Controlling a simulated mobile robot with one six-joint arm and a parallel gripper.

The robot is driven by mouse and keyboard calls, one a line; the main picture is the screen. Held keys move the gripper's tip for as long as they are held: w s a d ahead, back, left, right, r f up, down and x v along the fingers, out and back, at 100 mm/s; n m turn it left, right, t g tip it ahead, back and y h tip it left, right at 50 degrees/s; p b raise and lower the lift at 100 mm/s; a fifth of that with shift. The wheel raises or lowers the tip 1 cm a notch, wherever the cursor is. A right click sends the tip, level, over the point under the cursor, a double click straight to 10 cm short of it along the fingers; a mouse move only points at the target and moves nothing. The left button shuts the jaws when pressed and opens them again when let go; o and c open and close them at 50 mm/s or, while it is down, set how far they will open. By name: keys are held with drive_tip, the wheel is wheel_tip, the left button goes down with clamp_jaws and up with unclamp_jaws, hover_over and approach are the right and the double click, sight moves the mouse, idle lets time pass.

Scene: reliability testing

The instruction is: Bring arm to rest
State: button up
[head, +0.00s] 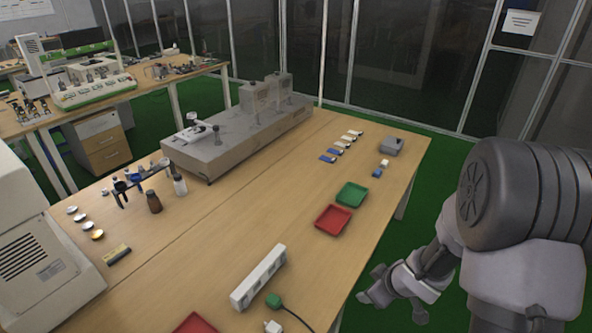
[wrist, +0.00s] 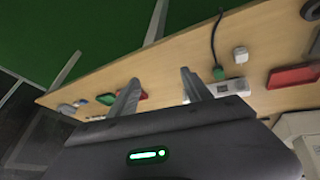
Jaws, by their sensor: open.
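My gripper (head: 392,292) hangs off the right edge of the table in the head view, over the green floor and beside the wooden table (head: 215,255). In the wrist view its two fingers (wrist: 159,77) stand apart with nothing between them, so it is open and empty. My arm bends down from the right side of the head view. The gripper touches nothing that I can see.
Near the table's right edge are a red tray (head: 333,220), a green tray (head: 352,194), a white power strip (head: 258,277) and a green plug (head: 274,300) with a cord. Another red tray (head: 195,324) is at the front. Floor right of the table looks free.

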drive_tip(key=s+d+r+m+h+b, duration=0.2)
drive_tip(key=r+m+b, duration=0.1)
drive_tip(key=r, duration=0.3)
drive_tip(key=s+d+r+m+h+b, duration=0.1)
drive_tip(key=s+r+m+h+b, duration=0.1)
drive_tip(key=s+r+m, duration=0.3)
drive_tip(key=s+a+r+m+y+b, duration=0.2)
drive_tip(key=s+a, duration=0.4)
drive_tip(key=s, duration=0.1)
drive_tip(key=s+a+r+m+y+b, duration=0.2)
drive_tip(key=s+a, duration=0.4)
drive_tip(key=s, duration=0.2)
drive_tip(key=shift+a+r+m+b, duration=0.2)
drive_tip(key=shift+m+b, duration=0.1)
drive_tip(key=shift+b, duration=0.1)
